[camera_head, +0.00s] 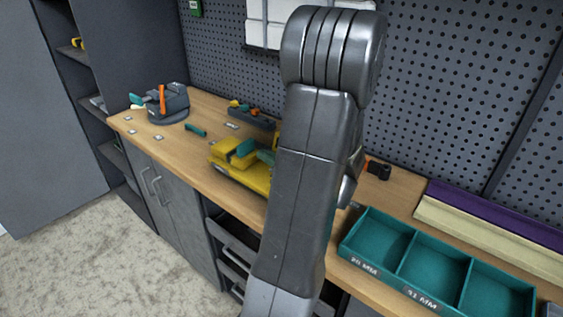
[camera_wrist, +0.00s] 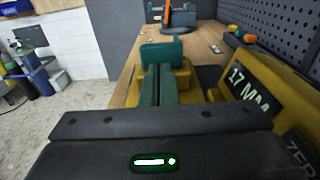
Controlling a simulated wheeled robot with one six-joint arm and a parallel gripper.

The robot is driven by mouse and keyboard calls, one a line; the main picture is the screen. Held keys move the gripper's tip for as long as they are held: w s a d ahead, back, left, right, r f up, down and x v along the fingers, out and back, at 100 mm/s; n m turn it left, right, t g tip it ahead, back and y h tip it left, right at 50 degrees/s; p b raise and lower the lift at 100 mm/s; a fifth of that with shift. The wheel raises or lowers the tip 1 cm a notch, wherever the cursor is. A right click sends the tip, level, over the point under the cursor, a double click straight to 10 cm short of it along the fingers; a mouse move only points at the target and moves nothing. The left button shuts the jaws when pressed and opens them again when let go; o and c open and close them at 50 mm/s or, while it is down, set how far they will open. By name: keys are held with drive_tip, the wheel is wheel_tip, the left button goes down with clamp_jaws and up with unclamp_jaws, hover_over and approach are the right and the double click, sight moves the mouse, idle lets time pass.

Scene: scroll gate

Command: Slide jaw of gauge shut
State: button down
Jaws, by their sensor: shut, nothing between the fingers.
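The yellow gauge (camera_head: 250,179) lies on the workbench, partly hidden by my arm. In the wrist view its yellow body (camera_wrist: 229,76) runs along the right, with a "17 MM" plate and a cut-off plate reading "ZER". A teal block (camera_wrist: 165,54), which looks like the sliding jaw, stands ahead with yellow parts beside it; it also shows in the head view (camera_head: 243,148). My gripper (camera_wrist: 159,70) is shut and empty, its two dark green fingers together, tips at or just short of the teal block. I cannot tell whether they touch. The jaw's gap is hidden.
A teal three-compartment tray (camera_head: 408,287) stands to the right on the bench. A dark holder with an orange piece (camera_head: 170,104) stands at the far left end. A small dark rack (camera_head: 252,117) stands behind the gauge, before the pegboard (camera_head: 470,90).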

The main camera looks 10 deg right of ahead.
sight(247, 146)
drive_tip(key=shift+x, duration=2.15)
drive_tip(key=shift+x, duration=0.95)
drive_tip(key=shift+r, duration=0.1)
drive_tip(key=shift+d, duration=0.1)
